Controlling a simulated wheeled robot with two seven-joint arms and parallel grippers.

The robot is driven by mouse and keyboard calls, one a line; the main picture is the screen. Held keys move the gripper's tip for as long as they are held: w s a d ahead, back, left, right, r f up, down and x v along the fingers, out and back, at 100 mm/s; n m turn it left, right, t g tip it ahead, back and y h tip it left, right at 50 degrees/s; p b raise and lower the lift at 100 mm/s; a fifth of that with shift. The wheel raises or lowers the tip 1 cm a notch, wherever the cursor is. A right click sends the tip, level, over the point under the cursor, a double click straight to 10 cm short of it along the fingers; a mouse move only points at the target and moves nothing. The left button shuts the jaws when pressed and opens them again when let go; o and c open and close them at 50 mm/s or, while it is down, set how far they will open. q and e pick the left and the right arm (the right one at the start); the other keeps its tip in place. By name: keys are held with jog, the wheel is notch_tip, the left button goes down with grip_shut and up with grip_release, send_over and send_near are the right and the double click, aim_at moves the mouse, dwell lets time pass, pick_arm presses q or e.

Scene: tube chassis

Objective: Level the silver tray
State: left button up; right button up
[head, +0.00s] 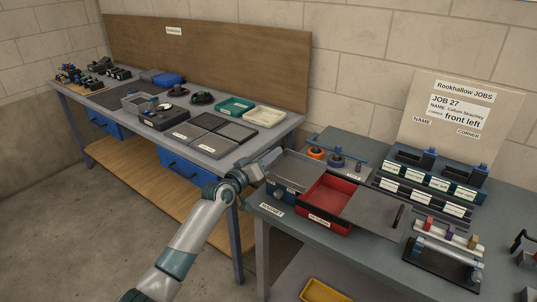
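No tray clearly stands out as silver. A grey tray-like box (297,168) with a pale label on its front sits at the left of the near bench. A flat grey plate (372,210) with a dark bar at its right end lies right of a red tray (329,197). I cannot tell from this view whether either grey piece is tilted. My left gripper (268,163) is at the left edge of the grey box, close to it or touching. Its fingers are too small to show whether they are open or shut. My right gripper is not in view.
A sign (459,112) reads "JOB 27" and "front left". Labelled dark racks (430,180) and a stand with coloured blocks (445,240) occupy the bench's right side. Orange and grey round parts (317,153) sit behind the box. A long bench (262,143) at left holds several trays.

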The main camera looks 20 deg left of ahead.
pick_arm(q)
jog(key=shift+d, duration=0.15)
jog(key=shift+r, duration=0.15)
jog(key=shift+a, duration=0.2)
